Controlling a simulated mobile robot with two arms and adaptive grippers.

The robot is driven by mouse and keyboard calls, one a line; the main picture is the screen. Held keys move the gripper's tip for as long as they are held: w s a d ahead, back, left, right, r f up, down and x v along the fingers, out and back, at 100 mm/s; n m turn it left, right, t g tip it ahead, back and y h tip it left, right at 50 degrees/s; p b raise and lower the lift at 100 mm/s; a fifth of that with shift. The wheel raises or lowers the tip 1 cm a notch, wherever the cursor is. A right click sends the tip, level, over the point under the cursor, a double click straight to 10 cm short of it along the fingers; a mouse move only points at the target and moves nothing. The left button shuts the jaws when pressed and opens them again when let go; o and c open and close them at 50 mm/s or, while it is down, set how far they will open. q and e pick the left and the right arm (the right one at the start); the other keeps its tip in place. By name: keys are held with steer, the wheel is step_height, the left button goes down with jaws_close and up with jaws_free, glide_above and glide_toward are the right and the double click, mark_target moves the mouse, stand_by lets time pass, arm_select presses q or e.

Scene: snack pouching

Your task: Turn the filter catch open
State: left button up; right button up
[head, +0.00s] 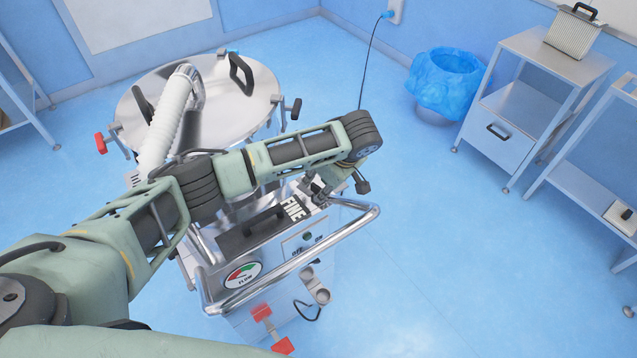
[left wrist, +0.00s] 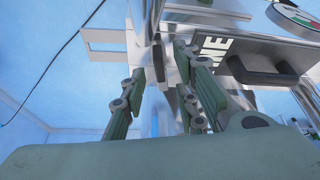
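A dark filter drawer (head: 262,229) with a black handle and a "FINE" label sits in the top of the steel vacuum unit. It also shows in the left wrist view (left wrist: 268,68). My left gripper (head: 318,192) is at the drawer's right end, by the "FINE" label. In the left wrist view its two fingers (left wrist: 168,88) stand apart. A small grey metal piece (left wrist: 187,98), possibly the filter catch, shows between or just behind them; I cannot tell whether they touch it. In the head view the catch is hidden by my gripper. My right gripper is out of view.
A tubular steel rail (head: 330,243) loops around the unit's front, close to my left gripper. The drum's round lid (head: 235,97) and white hose (head: 168,120) stand behind my arm. A blue-lined bin (head: 447,82) and a steel cabinet (head: 503,130) are at the right. Floor between is clear.

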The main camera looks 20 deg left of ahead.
arm_select(q)
steer(key=shift+x, duration=1.05)
steer(key=shift+c, duration=0.3)
jaws_close()
